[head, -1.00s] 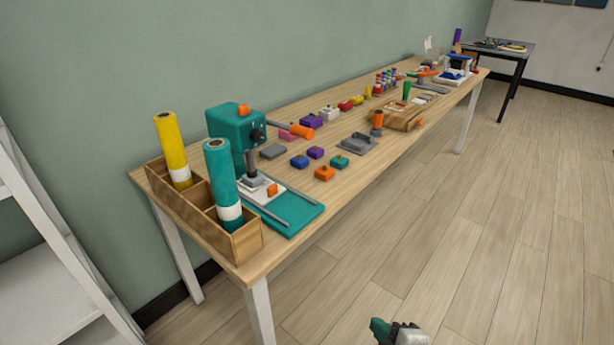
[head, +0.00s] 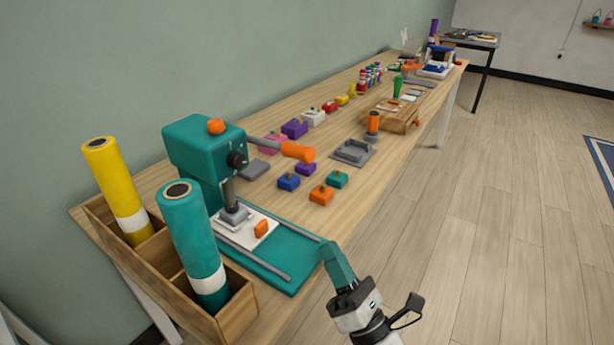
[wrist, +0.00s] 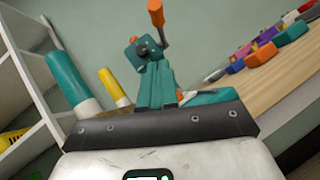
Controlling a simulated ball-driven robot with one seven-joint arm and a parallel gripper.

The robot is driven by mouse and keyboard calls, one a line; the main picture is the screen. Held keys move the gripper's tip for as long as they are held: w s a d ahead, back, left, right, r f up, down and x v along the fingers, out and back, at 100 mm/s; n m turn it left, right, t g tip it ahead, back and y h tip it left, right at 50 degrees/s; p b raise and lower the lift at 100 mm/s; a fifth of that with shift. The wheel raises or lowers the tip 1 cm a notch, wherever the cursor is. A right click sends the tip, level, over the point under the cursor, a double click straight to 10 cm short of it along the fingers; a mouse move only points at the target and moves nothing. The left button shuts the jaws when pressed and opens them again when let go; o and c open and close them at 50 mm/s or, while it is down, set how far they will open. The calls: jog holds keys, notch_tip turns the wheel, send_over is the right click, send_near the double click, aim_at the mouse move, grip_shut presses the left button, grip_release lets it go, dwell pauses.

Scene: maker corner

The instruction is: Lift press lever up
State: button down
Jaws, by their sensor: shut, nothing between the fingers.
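The teal press (head: 203,150) stands at the near end of the wooden table, with an orange knob on top. Its lever (head: 285,149) has an orange grip and sticks out to the right, close to level. In the wrist view the press (wrist: 140,52) is ahead, with its orange-ended lever (wrist: 157,18) above it. My gripper (head: 334,252) is shut and empty. It is at the table's front edge, right of the press's teal base, below and in front of the lever and apart from it.
A wooden box (head: 238,310) with a yellow roll (head: 114,180) and a teal roll (head: 190,235) stands left of the press. Small colored blocks (head: 321,195) and a grey tray (head: 353,152) lie to the right. The floor right of the table is clear.

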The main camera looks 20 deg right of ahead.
dwell(0.3)
jog(key=w+r+p, duration=0.2)
jog(key=w+r, duration=0.7)
jog(key=shift+a+r, duration=0.2)
jog(key=shift+r, duration=0.05)
jog(key=shift+w, duration=0.1)
jog(key=shift+r+p, duration=0.15)
jog(key=shift+p, duration=0.4)
